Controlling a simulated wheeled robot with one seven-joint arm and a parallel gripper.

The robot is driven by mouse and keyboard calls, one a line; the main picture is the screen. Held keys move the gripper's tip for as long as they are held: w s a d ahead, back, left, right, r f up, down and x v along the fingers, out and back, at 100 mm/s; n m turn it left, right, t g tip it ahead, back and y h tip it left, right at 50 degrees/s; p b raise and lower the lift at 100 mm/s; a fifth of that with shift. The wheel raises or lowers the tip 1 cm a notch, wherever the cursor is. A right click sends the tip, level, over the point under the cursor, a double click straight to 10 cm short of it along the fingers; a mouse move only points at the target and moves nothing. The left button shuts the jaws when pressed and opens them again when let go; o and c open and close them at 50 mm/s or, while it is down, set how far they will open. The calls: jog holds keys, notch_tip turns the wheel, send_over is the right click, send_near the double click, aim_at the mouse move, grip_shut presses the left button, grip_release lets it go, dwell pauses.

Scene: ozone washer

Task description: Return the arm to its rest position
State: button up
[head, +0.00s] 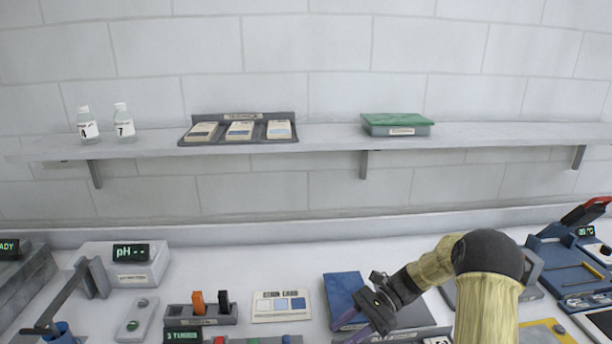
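My arm, with a yellowish sleeve and dark joints, reaches in from the lower right. My gripper (352,325) is dark and points down and to the left over the bench, in front of a blue flat block (343,291). The fingertips are small and partly merge with the things behind them, so their opening is unclear. I cannot make out anything held in them.
A wall shelf (330,138) holds two bottles, a card tray (240,128) and a green-lidded box (397,124). On the bench (215,265) stand a pH meter (126,265), a colour card (281,306) and a blue case (570,268) at right. The space between shelf and bench is clear.

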jog(key=s+n+t+h, duration=0.1)
jog(key=s+h, duration=0.1)
jog(key=s+n+h, duration=0.2)
jog(key=s+h, duration=0.1)
jog(key=s+d+n+t+h, duration=0.1)
jog(key=s+n+h, duration=0.1)
jog(key=s, duration=0.1)
jog(key=shift+r+t+h, duration=0.15)
jog(key=shift+t+h, duration=0.15)
jog(key=s+d+r+n+t+h, duration=0.4)
jog(key=s+n+t, duration=0.2)
jog(key=n, duration=0.1)
jog(key=shift+s+h, duration=0.25)
jog(key=shift+h, duration=0.05)
